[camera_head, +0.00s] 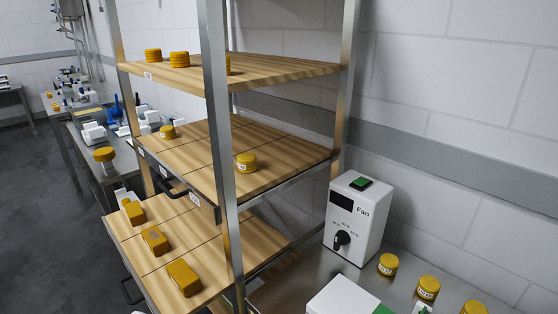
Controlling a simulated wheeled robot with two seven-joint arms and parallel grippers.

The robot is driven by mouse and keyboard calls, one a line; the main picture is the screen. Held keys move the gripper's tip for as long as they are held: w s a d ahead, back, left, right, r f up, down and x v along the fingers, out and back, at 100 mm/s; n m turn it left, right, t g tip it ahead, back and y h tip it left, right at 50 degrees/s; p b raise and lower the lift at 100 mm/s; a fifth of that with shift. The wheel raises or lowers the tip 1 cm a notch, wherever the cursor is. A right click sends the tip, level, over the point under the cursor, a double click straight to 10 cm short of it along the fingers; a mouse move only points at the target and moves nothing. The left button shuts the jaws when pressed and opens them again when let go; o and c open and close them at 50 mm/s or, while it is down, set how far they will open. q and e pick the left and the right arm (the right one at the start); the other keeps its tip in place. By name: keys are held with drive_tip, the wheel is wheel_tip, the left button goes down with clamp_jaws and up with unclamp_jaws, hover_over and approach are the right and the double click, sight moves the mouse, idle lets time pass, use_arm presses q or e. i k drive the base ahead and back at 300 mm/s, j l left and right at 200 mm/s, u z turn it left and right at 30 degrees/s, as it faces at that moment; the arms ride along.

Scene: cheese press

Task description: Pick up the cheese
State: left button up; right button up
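Several yellow-orange cheeses stand on a wooden rack. On the top shelf are round cheeses, one at the far left (153,55) and one beside it (179,59), with another partly hidden behind the metal post. The middle shelf holds a small round cheese (167,132) at the left and a labelled round cheese (246,163) at the right. The lower shelf holds three block cheeses, a back one (134,212), a middle one (155,240) and a front one (184,277). Neither of my grippers is in view.
A metal post (219,150) crosses in front of the shelves. Grey floor (50,220) is open at left.

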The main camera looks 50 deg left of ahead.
sight(187, 281)
drive_tip(key=u, duration=2.3)
